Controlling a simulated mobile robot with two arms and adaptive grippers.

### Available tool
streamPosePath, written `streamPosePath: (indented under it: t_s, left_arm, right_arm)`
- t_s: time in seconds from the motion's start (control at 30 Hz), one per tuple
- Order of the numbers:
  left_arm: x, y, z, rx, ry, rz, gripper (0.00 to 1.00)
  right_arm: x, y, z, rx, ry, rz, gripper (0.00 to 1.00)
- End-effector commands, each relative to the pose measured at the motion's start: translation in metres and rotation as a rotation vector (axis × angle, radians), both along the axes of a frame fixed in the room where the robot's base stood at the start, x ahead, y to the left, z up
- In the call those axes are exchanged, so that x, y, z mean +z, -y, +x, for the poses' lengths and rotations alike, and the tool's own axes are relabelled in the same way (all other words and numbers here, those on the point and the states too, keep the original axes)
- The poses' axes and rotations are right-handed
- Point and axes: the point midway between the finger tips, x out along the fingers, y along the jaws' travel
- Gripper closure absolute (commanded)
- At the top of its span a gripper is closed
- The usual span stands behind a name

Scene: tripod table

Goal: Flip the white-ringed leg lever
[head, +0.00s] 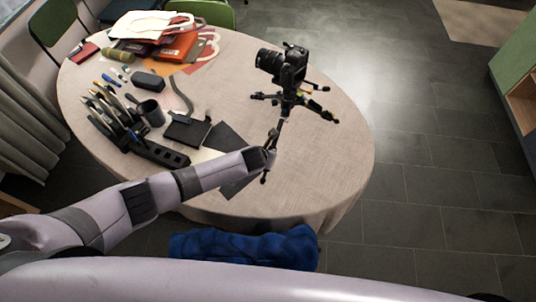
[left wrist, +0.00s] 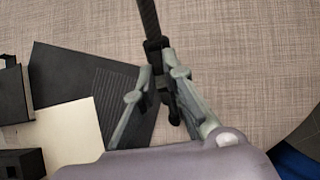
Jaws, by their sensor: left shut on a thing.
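A small black tripod (head: 288,97) stands on the round table with a black camera (head: 285,65) on top. One of its legs points toward me; this tripod leg (left wrist: 149,17) comes in from the top of the left wrist view. My left gripper (head: 268,152) is at the near end of that leg. In the left wrist view its two grey fingers (left wrist: 164,93) are closed around the dark leg section just below a black joint (left wrist: 157,47). The fingers partly hide that section, and I cannot make out a white ring. My right gripper is not in view.
The round table (head: 335,160) is bare right of the tripod. Dark flat sheets (left wrist: 95,80) lie beside the gripped leg. A black organizer (head: 155,150), a mug (head: 151,112) and a pile of bags (head: 160,35) occupy the left side. Blue cloth (head: 245,247) is below the near edge.

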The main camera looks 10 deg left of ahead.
Motion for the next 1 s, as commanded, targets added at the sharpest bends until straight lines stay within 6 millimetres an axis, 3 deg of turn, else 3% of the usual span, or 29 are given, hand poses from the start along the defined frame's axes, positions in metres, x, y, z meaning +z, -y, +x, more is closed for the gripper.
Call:
streamPosePath:
  t_s: [0.73, 0.77, 1.0]
  left_arm:
    - [0.0039, 0.0002, 0.0031, 0.001, -0.061, 0.016, 1.00]
    - [0.0040, 0.0002, 0.0032, 0.001, -0.061, 0.016, 0.88]
    - [0.0035, 0.0005, 0.0024, 0.001, -0.062, 0.015, 0.72]
  right_arm:
    - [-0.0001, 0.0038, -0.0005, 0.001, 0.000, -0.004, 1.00]
    - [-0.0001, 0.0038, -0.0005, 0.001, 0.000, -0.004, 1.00]
    - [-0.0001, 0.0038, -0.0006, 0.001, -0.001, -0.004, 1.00]
